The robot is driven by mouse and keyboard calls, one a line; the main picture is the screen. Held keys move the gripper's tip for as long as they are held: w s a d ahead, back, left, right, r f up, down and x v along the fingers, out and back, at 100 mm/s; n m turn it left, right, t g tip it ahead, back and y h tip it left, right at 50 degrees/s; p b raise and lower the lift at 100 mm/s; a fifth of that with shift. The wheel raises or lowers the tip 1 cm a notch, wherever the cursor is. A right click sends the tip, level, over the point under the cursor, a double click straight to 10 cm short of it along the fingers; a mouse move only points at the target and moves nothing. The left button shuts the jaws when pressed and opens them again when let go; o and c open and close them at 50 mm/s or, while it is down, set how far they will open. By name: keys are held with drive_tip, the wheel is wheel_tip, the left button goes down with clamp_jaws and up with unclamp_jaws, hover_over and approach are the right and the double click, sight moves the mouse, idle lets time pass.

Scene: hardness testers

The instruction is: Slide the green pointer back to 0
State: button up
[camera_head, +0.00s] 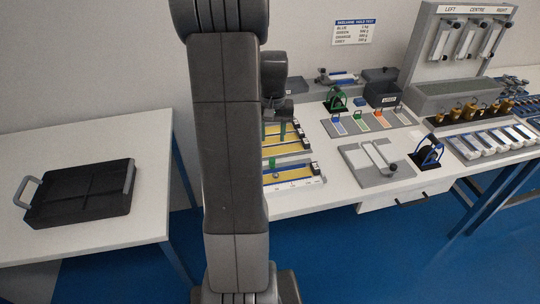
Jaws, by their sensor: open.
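Yellow scale strips (291,169) in pale frames lie on the long bench, partly hidden behind my arm. A small green piece (272,163), which looks like the green pointer, stands at the nearer strips. Its exact reading is too small to tell. My gripper (275,137) points down over the farther strips, behind and above the green piece. Its jaws are open, with nothing seen between them. I cannot tell whether a finger touches any pointer.
My arm fills the centre-left and hides the strips' left ends. A black case (82,193) lies on the left table. Blue floor separates the tables.

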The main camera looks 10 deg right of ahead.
sight(272, 159)
wheel_tip(272, 159, down, 10)
drive_tip(key=shift+f, duration=0.1)
idle(0.4)
drive_tip(key=shift+a, duration=0.15)
clamp_jaws()
